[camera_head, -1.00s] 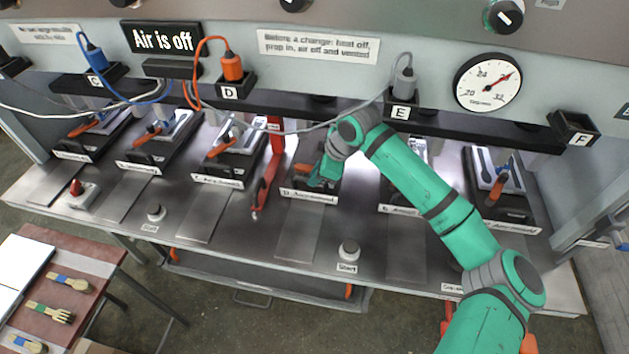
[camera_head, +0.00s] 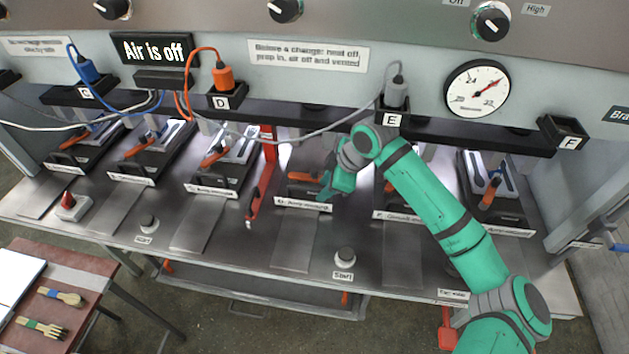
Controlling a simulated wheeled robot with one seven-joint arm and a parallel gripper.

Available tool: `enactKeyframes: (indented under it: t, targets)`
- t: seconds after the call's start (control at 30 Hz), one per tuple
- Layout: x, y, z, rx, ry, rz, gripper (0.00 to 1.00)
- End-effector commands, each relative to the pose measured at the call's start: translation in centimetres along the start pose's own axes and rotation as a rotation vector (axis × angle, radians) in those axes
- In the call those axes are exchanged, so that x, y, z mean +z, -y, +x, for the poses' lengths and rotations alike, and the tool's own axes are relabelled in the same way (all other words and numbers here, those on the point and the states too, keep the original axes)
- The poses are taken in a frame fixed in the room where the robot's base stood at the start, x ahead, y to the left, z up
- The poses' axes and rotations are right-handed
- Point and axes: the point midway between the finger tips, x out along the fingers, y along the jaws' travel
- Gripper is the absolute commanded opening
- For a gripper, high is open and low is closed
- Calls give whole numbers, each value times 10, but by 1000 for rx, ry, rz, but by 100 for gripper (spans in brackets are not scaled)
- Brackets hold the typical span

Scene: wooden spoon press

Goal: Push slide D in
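A row of dark slides with printed front labels stands on the steel bench of the press. The slide at the middle (camera_head: 290,200), whose small label seems to start with D, is the one beside my gripper. Its front edge is roughly in line with the neighbouring slides, and its orange handle (camera_head: 301,176) shows left of my gripper. My gripper (camera_head: 328,190) is at the right front part of this slide, pointing down. I cannot tell whether it touches the slide. Its fingers are too small to read, and my arm hides part of the slide behind.
A red prop bar (camera_head: 263,180) stands just left of this slide. A start button (camera_head: 344,257) is in front, and a red-topped button (camera_head: 70,204) is at left. A grey cable hangs to socket E (camera_head: 396,95). The sign (camera_head: 154,49) reads "Air is off". The bench front is mostly clear.

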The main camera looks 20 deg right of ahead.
Motion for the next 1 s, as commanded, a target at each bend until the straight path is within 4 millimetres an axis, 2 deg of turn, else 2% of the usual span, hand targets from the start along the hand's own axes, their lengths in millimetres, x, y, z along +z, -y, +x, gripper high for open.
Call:
enactKeyframes:
  t: [0.3, 0.43, 0.6, 1.0]
  targets:
    - [50, 26, -26, 0, 0, 5, 31]
    - [62, 31, -32, 1, 0, 5, 31]
    - [67, 34, -35, 0, 1, 4, 31]
    - [66, 34, -34, -1, 1, 2, 31]
